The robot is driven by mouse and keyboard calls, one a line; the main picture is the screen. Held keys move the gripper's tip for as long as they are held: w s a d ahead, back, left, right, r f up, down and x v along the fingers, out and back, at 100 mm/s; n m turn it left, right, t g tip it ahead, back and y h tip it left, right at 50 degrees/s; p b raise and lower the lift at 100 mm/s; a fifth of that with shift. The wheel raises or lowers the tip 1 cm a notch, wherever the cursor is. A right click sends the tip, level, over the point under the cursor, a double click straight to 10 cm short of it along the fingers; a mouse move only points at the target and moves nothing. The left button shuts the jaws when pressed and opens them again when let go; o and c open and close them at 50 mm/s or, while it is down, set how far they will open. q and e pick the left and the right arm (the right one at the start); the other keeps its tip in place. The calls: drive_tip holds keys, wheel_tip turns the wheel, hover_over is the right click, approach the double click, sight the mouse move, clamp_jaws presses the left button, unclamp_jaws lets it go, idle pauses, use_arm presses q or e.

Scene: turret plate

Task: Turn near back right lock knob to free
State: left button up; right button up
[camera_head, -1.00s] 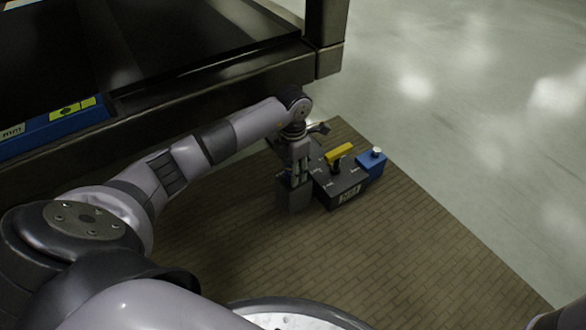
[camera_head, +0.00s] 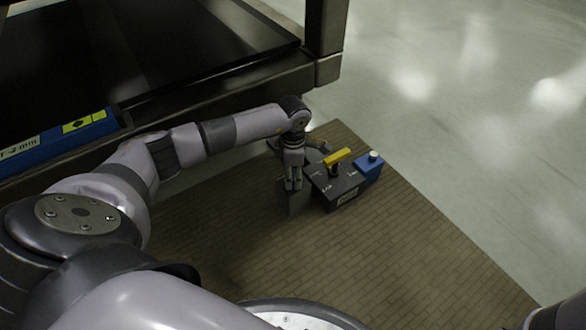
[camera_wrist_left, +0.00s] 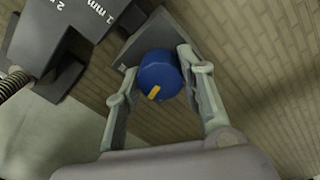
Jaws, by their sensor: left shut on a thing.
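The lock knob (camera_wrist_left: 158,76) is a round blue knob with a yellow mark on its face, in the middle of the left wrist view. It stands on a dark grey block (camera_wrist_left: 140,35). My left gripper (camera_head: 293,186) points down at this block in the head view and hides the knob there. In the left wrist view its two fingers stand on either side of the knob, shut on it. The yellow mark slants toward the lower left of that view. My right gripper is not in view.
Beside the block is a dark labelled box (camera_head: 338,189) with a yellow handle (camera_head: 337,157) on top. A blue block (camera_head: 368,168) with a pale knob adjoins it. A large dark frame (camera_head: 220,85) rises behind my arm. The brown brick-patterned mat (camera_head: 400,240) is clear in front.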

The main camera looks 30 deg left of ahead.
use_arm(q)
drive_tip(key=m+p, duration=0.1)
drive_tip(key=m, duration=0.3)
drive_tip(key=shift+r+m+p, duration=0.1)
drive_tip(key=shift+m+p, duration=0.3)
drive_tip(key=m+p, duration=0.1)
drive_tip(key=m, duration=0.3)
drive_tip(key=shift+m, duration=1.4)
drive_tip(key=o, duration=1.1)
drive_tip(key=shift+o, duration=0.2)
